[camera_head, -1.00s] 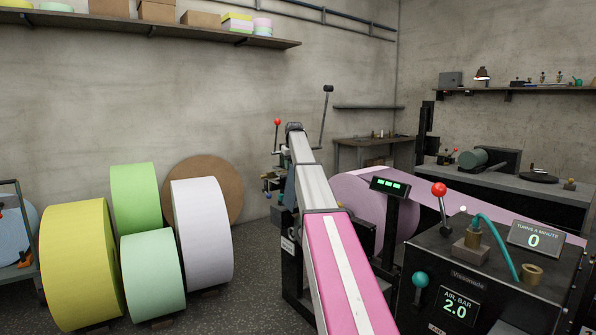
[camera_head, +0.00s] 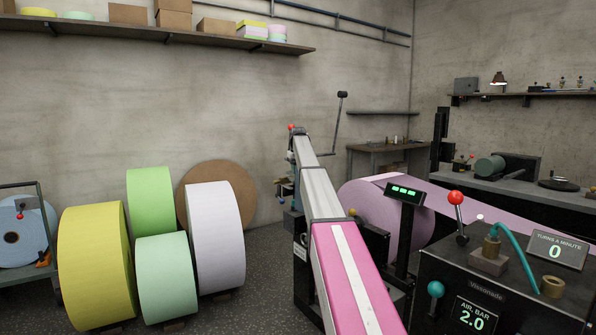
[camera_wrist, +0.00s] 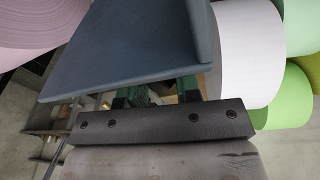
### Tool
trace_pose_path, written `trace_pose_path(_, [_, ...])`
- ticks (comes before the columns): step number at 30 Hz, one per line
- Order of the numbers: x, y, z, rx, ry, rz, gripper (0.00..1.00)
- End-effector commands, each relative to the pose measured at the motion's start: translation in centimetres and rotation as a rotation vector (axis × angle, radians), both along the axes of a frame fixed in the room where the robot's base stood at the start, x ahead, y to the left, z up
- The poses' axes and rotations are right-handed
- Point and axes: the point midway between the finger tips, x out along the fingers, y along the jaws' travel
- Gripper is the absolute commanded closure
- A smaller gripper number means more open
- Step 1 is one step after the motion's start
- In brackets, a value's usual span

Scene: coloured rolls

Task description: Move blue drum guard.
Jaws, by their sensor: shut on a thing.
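The blue drum guard (camera_wrist: 135,45) fills the upper middle of the wrist view as a dark blue-grey plate with a raised edge on its right. My gripper (camera_wrist: 160,92) is just below it in that view, its green fingers partly hidden behind the plate and shut on the guard. In the head view my arm reaches forward, and its far end hides most of the gripper and guard. A large pink roll (camera_head: 405,222) is right of the arm in the head view.
Yellow (camera_head: 95,265), green (camera_head: 150,200), mint (camera_head: 162,275) and white (camera_head: 215,240) rolls stand left. A trolley with a blue roll (camera_head: 30,235) is at the far left. A control console (camera_head: 500,290) with red and teal knobs stands close at right. Dark floor shows between rolls and arm.

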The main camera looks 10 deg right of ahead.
Motion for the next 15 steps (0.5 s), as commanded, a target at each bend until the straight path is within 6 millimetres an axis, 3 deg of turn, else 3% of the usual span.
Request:
trace_pose_path(2, [-0.52, 0.54, -0.51, 0.009, 0.013, 0.000, 1.00])
trace_pose_path(3, [-0.54, 0.55, -0.52, 0.009, 0.014, 0.000, 0.56])
trace_pose_path(4, [-0.53, 0.53, -0.51, 0.008, 0.013, 0.001, 0.47])
trace_pose_path(15, [-0.31, 0.21, 0.06, 0.004, 0.007, 0.000, 0.47])
